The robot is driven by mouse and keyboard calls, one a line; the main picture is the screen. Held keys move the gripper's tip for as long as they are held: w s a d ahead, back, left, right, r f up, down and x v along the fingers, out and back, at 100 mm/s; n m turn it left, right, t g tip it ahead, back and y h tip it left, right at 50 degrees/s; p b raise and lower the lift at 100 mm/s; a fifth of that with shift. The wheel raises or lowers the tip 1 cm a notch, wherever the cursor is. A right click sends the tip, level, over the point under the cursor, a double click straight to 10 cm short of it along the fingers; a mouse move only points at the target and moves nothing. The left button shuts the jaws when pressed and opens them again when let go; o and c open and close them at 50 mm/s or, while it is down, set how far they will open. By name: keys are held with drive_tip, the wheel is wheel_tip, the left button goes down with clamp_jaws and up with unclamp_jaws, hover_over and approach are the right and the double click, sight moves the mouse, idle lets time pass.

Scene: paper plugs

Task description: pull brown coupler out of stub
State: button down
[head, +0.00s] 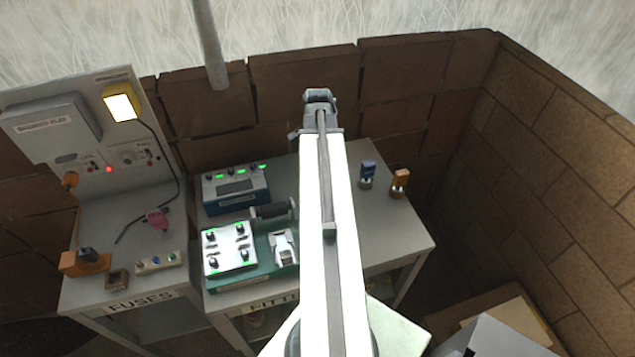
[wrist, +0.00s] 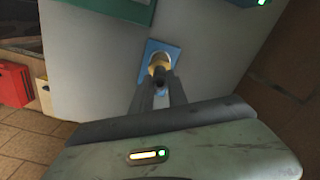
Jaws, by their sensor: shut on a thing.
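In the wrist view my gripper (wrist: 162,88) is shut on a small brownish coupler (wrist: 159,62), with a finger on each side of it. The coupler has a tan round body and a dark round end toward the camera. It is in line with a blue square plate (wrist: 172,50) on the grey tabletop, which looks like the stub's base. I cannot tell how deep the coupler sits in the stub. In the head view my arm covers this spot, and the fingers and coupler are hidden.
A fuses bench (head: 125,270) stands farther left; brick walls close the back and right.

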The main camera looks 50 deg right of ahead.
drive_tip(key=shift+r+p, duration=0.4)
drive_tip(key=shift+r, duration=0.05)
idle(0.4)
drive_tip(key=shift+r+p, duration=1.65)
wheel_tip(320, 180, up, 3)
drive_tip(key=p, duration=0.3)
